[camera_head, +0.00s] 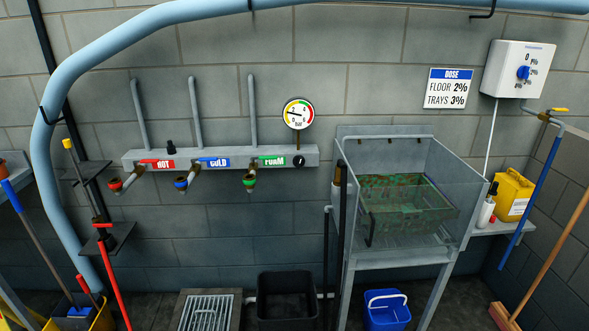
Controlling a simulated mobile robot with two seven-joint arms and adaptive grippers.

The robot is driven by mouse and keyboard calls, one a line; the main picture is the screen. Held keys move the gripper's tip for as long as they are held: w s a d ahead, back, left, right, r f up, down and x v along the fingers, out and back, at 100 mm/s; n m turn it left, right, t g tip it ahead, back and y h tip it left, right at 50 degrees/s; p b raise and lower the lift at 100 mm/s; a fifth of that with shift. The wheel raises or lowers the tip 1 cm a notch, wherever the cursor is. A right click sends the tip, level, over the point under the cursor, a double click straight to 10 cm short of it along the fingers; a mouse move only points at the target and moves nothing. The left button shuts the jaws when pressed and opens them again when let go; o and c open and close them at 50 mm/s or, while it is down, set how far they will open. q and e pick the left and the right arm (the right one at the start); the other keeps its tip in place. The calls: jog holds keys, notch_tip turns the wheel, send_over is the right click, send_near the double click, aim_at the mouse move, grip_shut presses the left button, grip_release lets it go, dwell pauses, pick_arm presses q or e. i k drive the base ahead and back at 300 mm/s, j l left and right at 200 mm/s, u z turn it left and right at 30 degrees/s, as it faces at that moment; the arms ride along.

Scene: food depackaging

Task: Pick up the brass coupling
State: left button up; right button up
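I cannot pick out a loose brass coupling with certainty. Small brass-coloured parts (97,219) show near the small dark shelf on the left, too small to tell apart. A brass-coloured fitting (545,116) sits at the yellow-handled tap on the right wall. Below the grey manifold (225,157) hang three outlets: a red-ringed hot outlet (115,184), a blue-ringed cold outlet (181,183) and a green-ringed foam outlet (249,181). Neither of my grippers is in the picture.
A metal sink stand (395,252) holds a dirty green crate (370,180). A black tub (287,282), a floor grate (206,311) and a blue bucket (386,309) stand below. A thick light-blue hose (52,190) arches along the left. A yellow canister (513,195) stands right.

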aim_at(341, 164)
jog(key=i+l+u, duration=0.15)
jog(key=i, duration=0.25)
jog(key=i+u, duration=0.15)
jog(key=i, duration=0.25)
jog(key=i+l+u, duration=0.15)
jog(key=i, duration=0.25)
jog(key=l, duration=0.05)
